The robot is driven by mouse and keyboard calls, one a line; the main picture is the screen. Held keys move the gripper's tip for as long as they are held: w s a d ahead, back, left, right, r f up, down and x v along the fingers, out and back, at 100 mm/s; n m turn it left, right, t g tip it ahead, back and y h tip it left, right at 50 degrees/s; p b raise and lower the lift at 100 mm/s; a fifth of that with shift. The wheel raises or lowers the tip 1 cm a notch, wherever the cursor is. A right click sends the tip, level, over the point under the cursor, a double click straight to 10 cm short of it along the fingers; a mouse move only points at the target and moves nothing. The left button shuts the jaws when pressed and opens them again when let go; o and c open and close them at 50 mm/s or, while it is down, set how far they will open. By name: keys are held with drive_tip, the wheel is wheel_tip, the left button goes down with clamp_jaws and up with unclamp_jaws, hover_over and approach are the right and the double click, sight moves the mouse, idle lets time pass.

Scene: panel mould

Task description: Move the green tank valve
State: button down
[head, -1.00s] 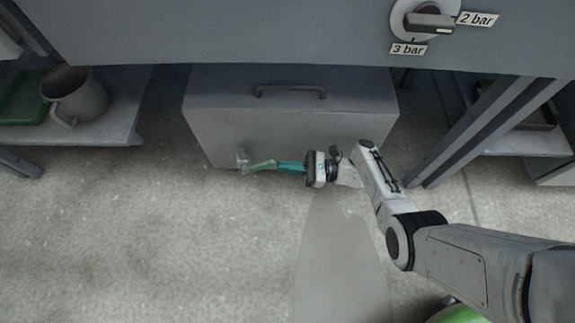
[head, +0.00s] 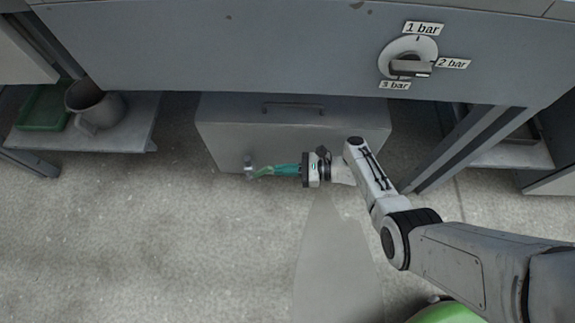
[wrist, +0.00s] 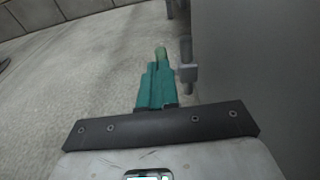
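The green tank valve (head: 264,171) is a light green lever on a small grey fitting low on the front of the grey tank. My gripper (head: 277,169) has teal fingers and reaches in from the right, with its fingertips at the lever's right end. In the wrist view the teal fingers (wrist: 158,82) point away from the camera, and a short green piece of the lever (wrist: 161,54) shows just past their tips. The grey fitting (wrist: 187,73) is beside them on the right. The gap between the fingers is hidden, so I cannot tell if they grip the lever.
The grey tank (head: 220,135) with a bar handle stands under the panel (head: 250,50). The panel's knob (head: 410,66) has labels for 1, 2 and 3 bar. A grey jug (head: 95,105) and a green tray (head: 42,110) are on a left shelf. The floor in front is clear.

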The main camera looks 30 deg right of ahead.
sight(271, 169)
drive_tip(key=a+r+h+p, duration=0.1)
drive_tip(key=p, duration=0.2)
drive_tip(key=w+a+r+g+h+p, duration=0.1)
drive_tip(key=r+p, duration=0.1)
drive_tip(key=p, duration=0.1)
drive_tip(key=w+a+r+g+h+p, duration=0.1)
drive_tip(key=p, duration=0.2)
drive_tip(key=shift+w+a+r, duration=0.1)
drive_tip(key=shift+r, duration=0.15)
drive_tip(key=a+g+h+p, duration=0.1)
drive_tip(key=w+a+r+h+p, duration=0.1)
drive_tip(key=p, duration=0.1)
drive_tip(key=shift+w+a+g, duration=0.1)
drive_tip(key=shift+w+g, duration=0.15)
drive_tip(key=shift+g, duration=0.15)
drive_tip(key=shift+w+a+p, duration=0.45)
drive_tip(key=shift+w+a, duration=0.1)
drive_tip(key=shift+a, duration=0.1)
drive_tip(key=p+v, duration=0.4)
drive_tip(key=v, duration=0.2)
drive_tip(key=shift+s+d+r+p, duration=0.1)
drive_tip(key=shift+d+r+p, duration=0.05)
drive_tip(key=shift+r+p, duration=0.25)
drive_tip(key=shift+s+d+r, duration=0.1)
drive_tip(key=shift+s+d, duration=0.15)
drive_tip(key=shift+d, duration=0.05)
